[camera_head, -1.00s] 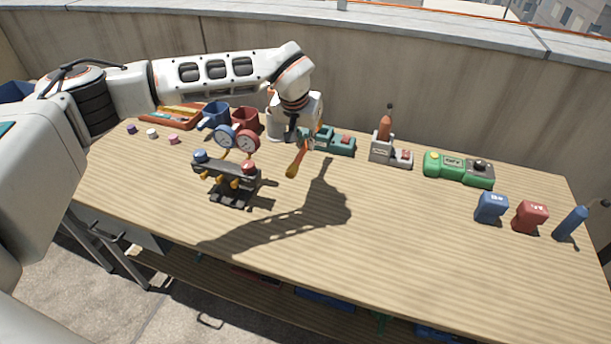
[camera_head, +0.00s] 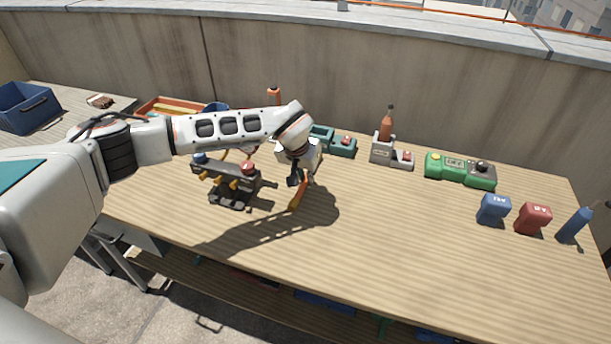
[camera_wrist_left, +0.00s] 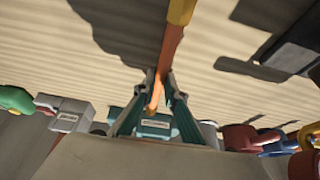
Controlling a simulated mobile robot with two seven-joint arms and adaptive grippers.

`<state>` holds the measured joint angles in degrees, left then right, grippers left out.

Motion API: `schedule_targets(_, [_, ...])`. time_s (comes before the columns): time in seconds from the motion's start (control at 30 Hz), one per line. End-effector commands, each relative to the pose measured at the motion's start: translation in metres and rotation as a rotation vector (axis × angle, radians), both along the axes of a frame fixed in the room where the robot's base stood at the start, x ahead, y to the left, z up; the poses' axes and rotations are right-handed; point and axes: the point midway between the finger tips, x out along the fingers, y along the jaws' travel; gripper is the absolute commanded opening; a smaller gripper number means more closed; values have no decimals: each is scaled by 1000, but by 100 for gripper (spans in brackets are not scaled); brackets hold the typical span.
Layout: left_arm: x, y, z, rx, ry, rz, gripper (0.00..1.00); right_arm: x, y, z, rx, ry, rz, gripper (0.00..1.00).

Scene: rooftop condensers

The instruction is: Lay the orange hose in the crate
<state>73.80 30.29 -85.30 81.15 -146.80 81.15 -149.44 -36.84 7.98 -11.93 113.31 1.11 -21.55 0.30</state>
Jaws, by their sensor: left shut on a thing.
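My left gripper (camera_head: 297,180) is shut on the orange hose (camera_head: 299,197), a slim, stiff-looking orange length that slants down over the middle of the table. In the left wrist view the fingers (camera_wrist_left: 158,78) close around the orange hose (camera_wrist_left: 171,48), which has a yellow-orange end part at the top. I cannot tell whether its lower end touches the table. A blue open crate (camera_head: 32,117) with a dark handle stands at the far left, well away from the gripper. My right gripper is not in view.
A gauge manifold (camera_head: 232,185) stands just left of the gripper. An orange tray (camera_head: 150,106) is partly behind my arm. Teal, grey and green devices (camera_head: 458,170) line the back. Blue and red blocks (camera_head: 531,217) stand at right. The front middle table is clear.

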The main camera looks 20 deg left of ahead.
Motion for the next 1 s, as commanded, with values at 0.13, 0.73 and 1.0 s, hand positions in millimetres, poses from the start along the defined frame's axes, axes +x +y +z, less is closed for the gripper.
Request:
schedule_targets(0.13, [0,0,0,0,0,0,0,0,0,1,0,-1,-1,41])
schedule_targets(0.73, [-1,1,8,1,-2,0,28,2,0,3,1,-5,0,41])
schedule_targets(1.0, [-20,1,55,1,-5,-2,28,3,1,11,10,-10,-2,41])
